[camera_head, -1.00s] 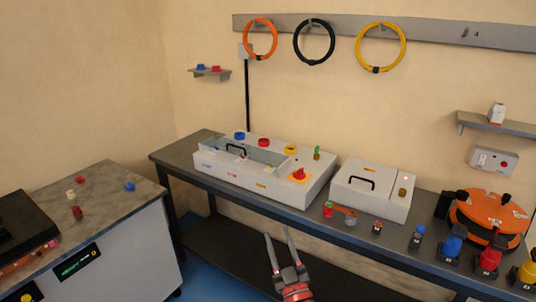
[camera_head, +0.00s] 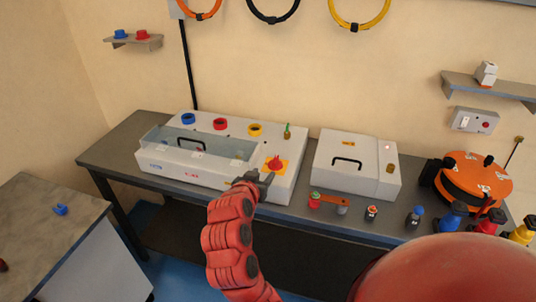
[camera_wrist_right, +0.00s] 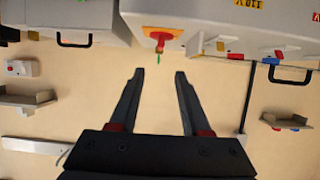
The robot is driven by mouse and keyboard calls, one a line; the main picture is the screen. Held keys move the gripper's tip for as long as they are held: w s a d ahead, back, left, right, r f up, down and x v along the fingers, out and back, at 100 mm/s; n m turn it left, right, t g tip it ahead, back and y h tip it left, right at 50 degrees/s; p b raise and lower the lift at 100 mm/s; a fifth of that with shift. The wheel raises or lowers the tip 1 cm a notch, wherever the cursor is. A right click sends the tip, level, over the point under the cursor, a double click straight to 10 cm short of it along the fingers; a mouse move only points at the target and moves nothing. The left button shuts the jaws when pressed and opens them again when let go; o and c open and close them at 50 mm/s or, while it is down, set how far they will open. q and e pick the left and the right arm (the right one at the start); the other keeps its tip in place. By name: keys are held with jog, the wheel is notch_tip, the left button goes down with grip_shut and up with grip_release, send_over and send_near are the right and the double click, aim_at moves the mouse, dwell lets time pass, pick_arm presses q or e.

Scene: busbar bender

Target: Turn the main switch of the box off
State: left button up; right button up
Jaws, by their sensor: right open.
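The grey-white box (camera_head: 205,172) with a clear lid and a black handle stands on the dark bench. Its red rotary main switch (camera_head: 275,163) sits on a yellow plate at the box's right front corner. My right gripper (camera_head: 260,180) is just in front of this switch, its fingers partly hidden by my arm. In the wrist view, which looks upside down, the open, empty fingers (camera_wrist_right: 159,72) point at the red switch (camera_wrist_right: 160,37), with a gap before it. I cannot tell the knob's exact setting. My left gripper is out of view.
A smaller grey box (camera_head: 352,180) with a handle stands to the right. A red-and-green part with an orange lever (camera_head: 328,200) and several small plugs line the bench's front edge. An orange round device (camera_head: 470,185) is farther right. Blue, red and yellow rings lie on the box.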

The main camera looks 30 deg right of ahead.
aim_at(275, 159)
jog(key=p+x, duration=0.4)
jog(key=x, duration=1.2)
jog(key=shift+r, duration=0.15)
jog(key=shift+c, duration=0.3)
grip_shut()
